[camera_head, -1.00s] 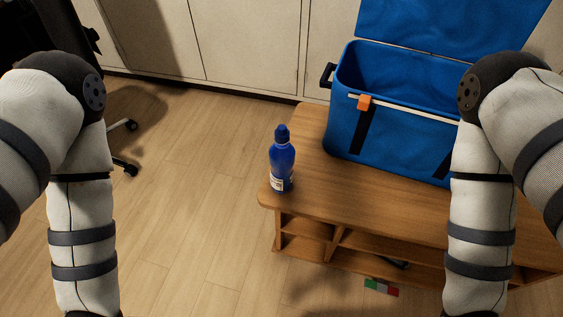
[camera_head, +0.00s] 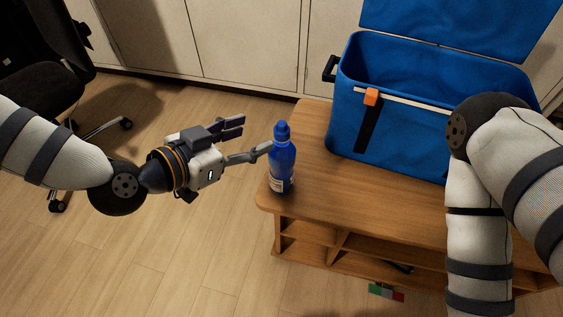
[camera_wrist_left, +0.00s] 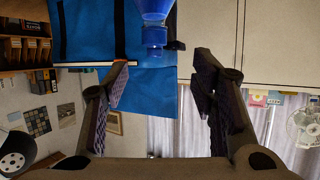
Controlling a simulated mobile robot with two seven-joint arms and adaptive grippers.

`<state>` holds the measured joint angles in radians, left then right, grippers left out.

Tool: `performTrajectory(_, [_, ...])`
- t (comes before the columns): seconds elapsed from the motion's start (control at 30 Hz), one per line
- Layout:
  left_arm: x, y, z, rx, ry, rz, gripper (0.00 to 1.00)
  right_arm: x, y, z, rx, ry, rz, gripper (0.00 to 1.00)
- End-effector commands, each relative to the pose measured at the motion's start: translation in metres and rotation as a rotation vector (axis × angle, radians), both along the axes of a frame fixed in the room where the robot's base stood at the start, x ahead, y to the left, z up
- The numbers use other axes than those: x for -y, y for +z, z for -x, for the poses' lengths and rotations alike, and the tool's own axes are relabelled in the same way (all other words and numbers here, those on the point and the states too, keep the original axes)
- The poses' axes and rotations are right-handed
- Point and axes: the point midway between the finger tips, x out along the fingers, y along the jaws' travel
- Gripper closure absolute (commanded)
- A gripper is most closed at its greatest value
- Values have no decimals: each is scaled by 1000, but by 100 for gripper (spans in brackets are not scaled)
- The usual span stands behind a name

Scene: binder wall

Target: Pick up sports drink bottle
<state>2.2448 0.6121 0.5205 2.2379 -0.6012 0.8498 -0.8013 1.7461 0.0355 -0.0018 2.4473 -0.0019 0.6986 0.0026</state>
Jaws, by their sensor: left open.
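The sports drink bottle (camera_head: 282,163) is blue with a blue cap and stands upright near the left end of the wooden bench in the head view. My left gripper (camera_head: 253,139) is open and level with the bottle's upper part, just to its left. One finger's tip is close to the bottle; I cannot tell if it touches. In the left wrist view the bottle (camera_wrist_left: 154,22) shows upside down at the top, in line with the gap between the open fingers (camera_wrist_left: 162,80). My right gripper is out of view; only my right arm shows.
The wooden bench (camera_head: 330,211) has open shelves below. A large open blue cooler box (camera_head: 400,143) with an orange latch stands on it, right of the bottle. An office chair (camera_head: 45,75) is at the far left. The floor between chair and bench is clear.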

Motion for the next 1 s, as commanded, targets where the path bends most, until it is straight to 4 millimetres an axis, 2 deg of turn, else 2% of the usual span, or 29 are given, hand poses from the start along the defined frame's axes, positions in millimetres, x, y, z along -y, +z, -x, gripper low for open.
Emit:
performTrajectory(0.03, [8,-10,-6,-8,-4,-2,48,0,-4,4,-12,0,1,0])
performTrajectory(0.27, [31,-24,-30,-11,-2,-2,48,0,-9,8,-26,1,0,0])
performTrajectory(0.43, [52,-46,-44,-14,-2,-1,48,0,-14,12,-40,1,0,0])
performTrajectory(0.6, [64,-51,-59,-13,-1,0,48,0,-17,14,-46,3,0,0])
performTrajectory(0.77, [64,-49,-59,-12,0,0,48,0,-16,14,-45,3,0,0])
performTrajectory(0.8, [64,-49,-59,-12,0,0,50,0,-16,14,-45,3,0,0])
performTrajectory(1.0, [64,-49,-59,-12,0,0,96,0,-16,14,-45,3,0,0])
